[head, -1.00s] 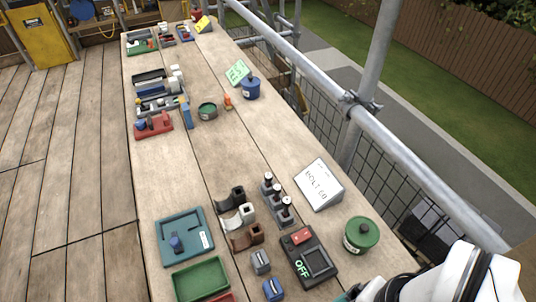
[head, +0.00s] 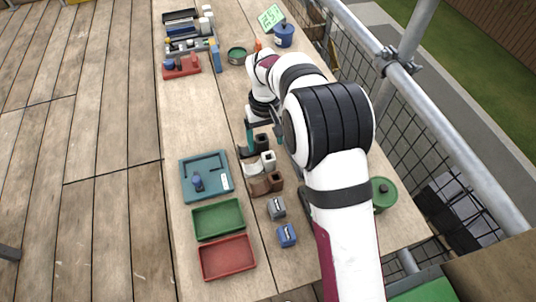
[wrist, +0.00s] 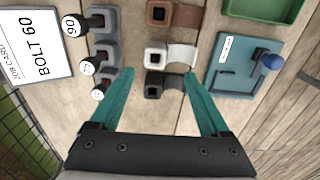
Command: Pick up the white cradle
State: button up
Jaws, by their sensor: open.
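The white cradle (head: 265,162) lies on the bench between the black cradle (head: 259,145) and the brown cradle (head: 266,184). In the wrist view the white cradle (wrist: 172,56) is just beyond my fingertips, with its square socket to the left and curved part to the right. My gripper (wrist: 159,74) is open and empty, with teal fingers spread on either side of the black cradle (wrist: 165,84). In the head view my gripper (head: 264,136) hangs over the far end of the cradle row, partly hidden by my arm.
A teal tray (head: 224,165) holding a blue piece lies left of the cradles. Green (head: 198,235) and red (head: 205,275) trays are nearer. Knobbed grey stands (wrist: 103,50) and a BOLT 60 card (wrist: 35,45) stand on the other side. Grey (head: 276,208) and blue (head: 286,235) blocks lie nearby.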

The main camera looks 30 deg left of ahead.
aim_at(269, 156)
jog(key=f, duration=0.8)
jog(key=shift+w+d, duration=0.25)
jog(key=shift+d, duration=0.1)
grip_shut()
